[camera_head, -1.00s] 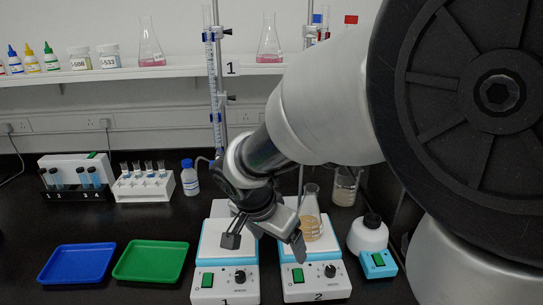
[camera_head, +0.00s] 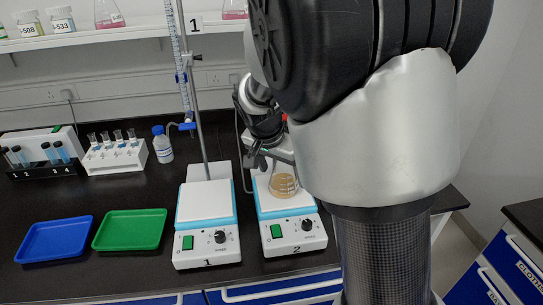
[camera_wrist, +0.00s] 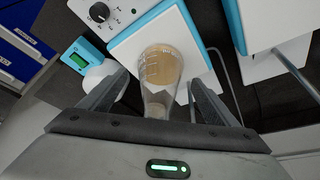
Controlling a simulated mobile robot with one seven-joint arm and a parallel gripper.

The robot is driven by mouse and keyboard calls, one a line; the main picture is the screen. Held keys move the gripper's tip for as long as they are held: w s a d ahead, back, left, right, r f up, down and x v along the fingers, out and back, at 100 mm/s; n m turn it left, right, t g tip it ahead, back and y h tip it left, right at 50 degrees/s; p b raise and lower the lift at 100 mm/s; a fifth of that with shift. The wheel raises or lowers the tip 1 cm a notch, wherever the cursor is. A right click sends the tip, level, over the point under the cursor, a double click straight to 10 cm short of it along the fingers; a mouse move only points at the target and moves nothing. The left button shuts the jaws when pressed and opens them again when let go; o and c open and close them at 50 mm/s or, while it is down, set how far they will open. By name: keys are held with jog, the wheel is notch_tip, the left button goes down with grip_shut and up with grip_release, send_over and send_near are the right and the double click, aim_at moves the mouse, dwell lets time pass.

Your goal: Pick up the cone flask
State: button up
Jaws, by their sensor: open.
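The cone flask (camera_head: 284,185) holds a tan liquid and stands on the white top of stirrer 2 (camera_head: 291,234). Its upper part is partly hidden by my arm in the head view. In the wrist view the flask (camera_wrist: 160,68) lies between the two fingers of my gripper (camera_wrist: 158,85), with its neck toward the palm. The gripper is open, with a gap visible on both sides of the flask. In the head view my gripper (camera_head: 262,160) is at the flask's upper part.
Stirrer 1 (camera_head: 207,246) stands close on the left, with a burette stand (camera_head: 199,120) behind it. Green (camera_head: 131,230) and blue (camera_head: 54,240) trays lie further left. A small device with a green screen (camera_wrist: 79,60) is beside stirrer 2. Bench room is free between trays and racks.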

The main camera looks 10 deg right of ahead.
jog(key=shift+x, duration=0.95)
jog(key=shift+a, duration=0.1)
jog(key=shift+c, duration=0.2)
jog(key=c, duration=1.1)
jog(key=shift+c, duration=0.8)
jog(key=shift+r, duration=0.1)
